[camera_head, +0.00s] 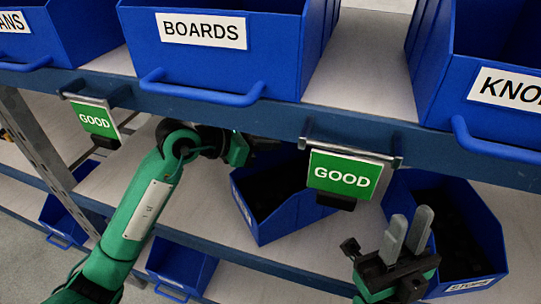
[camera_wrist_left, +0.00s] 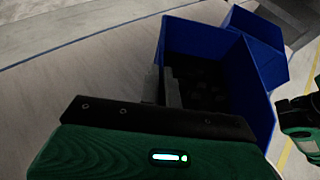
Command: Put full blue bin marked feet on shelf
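A blue bin (camera_head: 250,222) with dark contents sits at an angle on the lower shelf level, partly hidden by a green sign. No label on it is readable. It also shows in the left wrist view (camera_wrist_left: 254,92). My left gripper (camera_head: 262,143) reaches under the upper shelf to this bin's far side, its fingers mostly hidden. In the left wrist view my left gripper (camera_wrist_left: 162,88) has one finger on each side of the bin's wall, close against it. My right gripper (camera_head: 408,232) points up, fingers apart and empty, in front of another blue bin.
That right-hand bin (camera_head: 485,232) holds dark items; its label is hard to read. Upper-shelf bins include BOARDS (camera_head: 215,65) and a partly cropped one (camera_head: 490,145). Green GOOD signs (camera_head: 343,174) hang from the upper shelf edge (camera_head: 400,148). More blue bins (camera_head: 182,268) stand lower down.

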